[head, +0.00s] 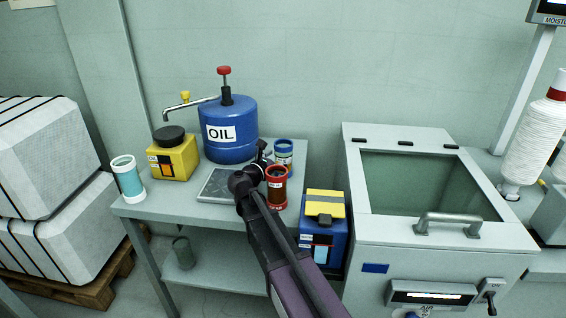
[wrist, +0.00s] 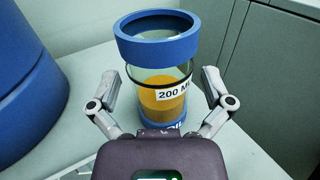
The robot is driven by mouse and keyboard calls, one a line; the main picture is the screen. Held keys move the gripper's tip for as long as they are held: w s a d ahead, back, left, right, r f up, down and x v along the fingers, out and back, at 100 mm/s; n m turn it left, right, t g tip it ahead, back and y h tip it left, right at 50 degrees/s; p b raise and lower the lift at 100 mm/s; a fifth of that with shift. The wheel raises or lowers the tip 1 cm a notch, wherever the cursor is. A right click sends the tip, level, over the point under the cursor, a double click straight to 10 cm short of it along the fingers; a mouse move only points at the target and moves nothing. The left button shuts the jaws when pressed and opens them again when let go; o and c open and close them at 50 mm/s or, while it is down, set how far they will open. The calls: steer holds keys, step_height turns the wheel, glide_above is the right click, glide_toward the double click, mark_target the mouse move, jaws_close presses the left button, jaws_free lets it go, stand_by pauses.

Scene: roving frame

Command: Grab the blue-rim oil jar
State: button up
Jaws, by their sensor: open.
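The blue-rim oil jar (head: 283,153) stands upright at the back right of the small table (head: 150,208). In the wrist view the jar (wrist: 158,75) is clear with a blue rim and blue base, amber oil inside and a "200 M..." label. My gripper (wrist: 160,78) is open, with one finger on each side of the jar. In the head view my arm covers part of the gripper (head: 262,160).
A red-rim jar (head: 276,188) stands close in front of the blue-rim jar. The blue OIL drum (head: 230,140) is to its left, with a yellow can (head: 175,160) and a white-rim jar (head: 128,180) farther left. A blue-yellow box (head: 324,240) and a grey machine (head: 430,240) are on the right.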

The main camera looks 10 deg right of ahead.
steer(key=shift+x, duration=1.25)
steer(key=shift+a, duration=0.1)
steer(key=shift+c, duration=0.2)
steer(key=c, duration=1.1)
steer(key=shift+r+p, duration=0.3)
steer(key=shift+r, duration=0.05)
step_height(320, 180, up, 9)
steer(key=p, duration=0.9)
steer(key=shift+r, duration=0.15)
